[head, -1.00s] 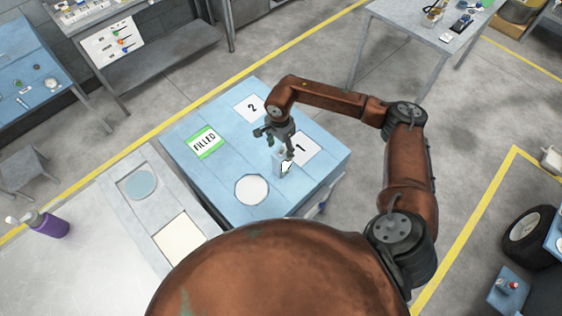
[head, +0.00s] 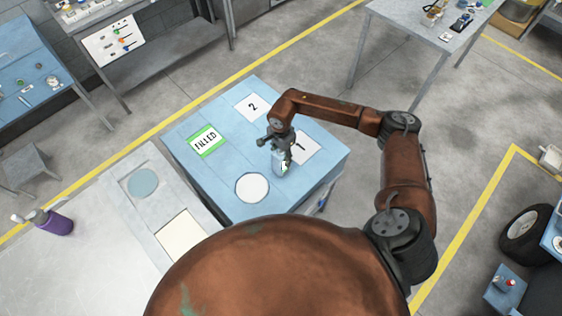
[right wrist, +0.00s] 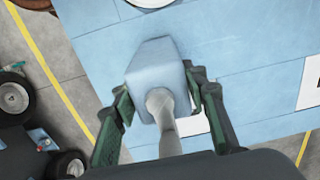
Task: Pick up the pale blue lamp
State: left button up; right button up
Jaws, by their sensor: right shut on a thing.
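The pale blue lamp (right wrist: 155,66) shows in the right wrist view as a blocky pale blue body with a rounded grey stem towards the camera. My right gripper (right wrist: 165,105) has its two green-and-dark fingers on either side of it and is shut on it. In the head view the right gripper (head: 284,157) is over the blue table between the "1" card and the white disc, and hides part of the lamp (head: 279,167). I cannot tell whether the lamp touches the table. My left gripper is not in view.
The blue table (head: 215,178) bears a "FILLED" card (head: 206,141), a "2" card (head: 253,107), a "1" card (head: 306,149) and a white disc (head: 252,188). A grey bench (head: 100,245) with a purple bottle (head: 54,223) stands at the left.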

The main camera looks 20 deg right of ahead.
jog(key=c, duration=0.9)
jog(key=shift+o, duration=0.2)
jog(key=shift+r, duration=0.15)
